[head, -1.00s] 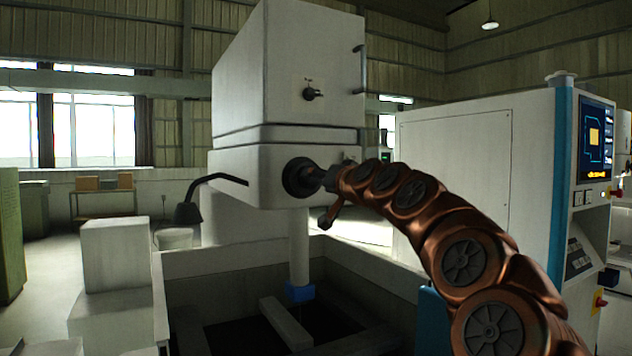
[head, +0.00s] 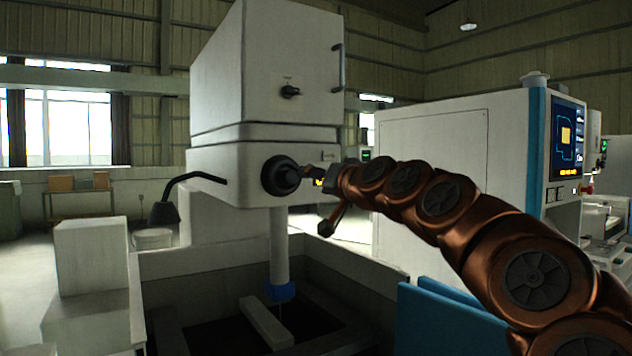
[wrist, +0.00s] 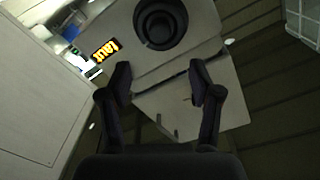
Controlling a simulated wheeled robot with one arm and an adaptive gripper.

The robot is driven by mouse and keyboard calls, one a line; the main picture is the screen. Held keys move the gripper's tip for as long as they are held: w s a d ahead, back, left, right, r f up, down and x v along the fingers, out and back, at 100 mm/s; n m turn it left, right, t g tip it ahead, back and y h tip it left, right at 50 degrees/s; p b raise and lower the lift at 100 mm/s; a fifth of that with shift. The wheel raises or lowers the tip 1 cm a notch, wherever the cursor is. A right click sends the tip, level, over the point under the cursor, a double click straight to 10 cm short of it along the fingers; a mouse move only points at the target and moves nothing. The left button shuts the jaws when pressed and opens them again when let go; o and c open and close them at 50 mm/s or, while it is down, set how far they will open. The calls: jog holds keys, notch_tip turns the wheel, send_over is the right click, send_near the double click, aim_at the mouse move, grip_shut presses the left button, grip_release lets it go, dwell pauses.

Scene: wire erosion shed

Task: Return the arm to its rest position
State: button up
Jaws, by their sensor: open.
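My arm, with copper-coloured links, reaches in from the lower right of the head view. My gripper (head: 314,176) is at its end, just right of the large round black knob (head: 281,176) on the white machine head (head: 225,162). In the wrist view the two dark fingers of my gripper (wrist: 160,74) stand apart with nothing between them. The black knob (wrist: 160,22) shows beyond the fingertips, apart from them. The fingers are small and partly hard to make out in the head view.
A white cabinet (head: 430,180) with a blue-edged screen panel (head: 566,140) stands behind my arm. Below the machine head are a tank (head: 190,262) and a column with a blue collar (head: 281,291). A black lamp (head: 165,212) and white blocks (head: 92,265) stand left.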

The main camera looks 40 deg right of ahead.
jog(key=a+f+n+g+y, duration=0.4)
jog(key=a+f, duration=0.6)
jog(key=a, duration=0.4)
jog(key=s+a+f+n+g, duration=0.1)
jog(key=s+a+f+g, duration=0.2)
jog(key=a+f, duration=0.4)
jog(key=s+a+f+n+g, duration=0.1)
jog(key=s+a+f+g, duration=0.1)
jog(key=s+a+f, duration=0.45)
jog(key=s+f+n+g+h, duration=0.1)
jog(key=s+f+g, duration=0.9)
jog(key=s+f, duration=1.3)
jog(key=s+h, duration=0.1)
jog(key=s, duration=0.2)
jog(key=shift+d+f+g, duration=0.15)
jog(key=shift+d+g, duration=0.15)
jog(key=shift+d, duration=0.1)
